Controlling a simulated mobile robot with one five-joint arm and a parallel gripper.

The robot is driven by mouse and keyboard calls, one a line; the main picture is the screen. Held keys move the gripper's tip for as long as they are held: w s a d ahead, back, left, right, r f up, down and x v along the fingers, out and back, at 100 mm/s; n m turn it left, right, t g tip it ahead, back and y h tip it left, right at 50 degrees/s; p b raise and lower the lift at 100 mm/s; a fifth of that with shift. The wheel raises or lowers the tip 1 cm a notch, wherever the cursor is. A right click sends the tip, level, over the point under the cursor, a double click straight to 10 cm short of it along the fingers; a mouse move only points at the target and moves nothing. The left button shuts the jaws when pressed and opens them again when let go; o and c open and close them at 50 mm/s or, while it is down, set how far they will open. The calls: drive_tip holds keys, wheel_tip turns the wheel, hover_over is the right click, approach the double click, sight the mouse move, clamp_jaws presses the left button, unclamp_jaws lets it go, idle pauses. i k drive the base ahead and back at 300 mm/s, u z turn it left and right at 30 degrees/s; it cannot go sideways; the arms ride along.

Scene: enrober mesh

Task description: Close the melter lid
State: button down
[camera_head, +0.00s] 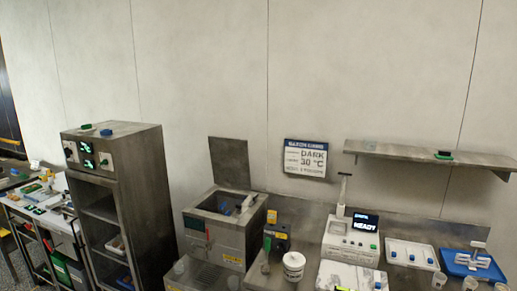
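The melter (218,245) is a steel box standing against the back wall, left of the middle of the view. Its lid (229,162) is a flat dark metal plate that stands upright behind the open basin, so the melter is open. A blue-grey item (245,204) pokes up at the right side of the basin; its exact form is too small to tell. The front of the melter carries small green and red parts. My gripper does not show in this view.
A tall steel cabinet (125,150) stands left of the melter. A wall shelf (430,156) juts out at right.

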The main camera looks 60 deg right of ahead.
sight(229, 157)
drive_tip(key=z, duration=1)
drive_tip(key=i, duration=0.7)
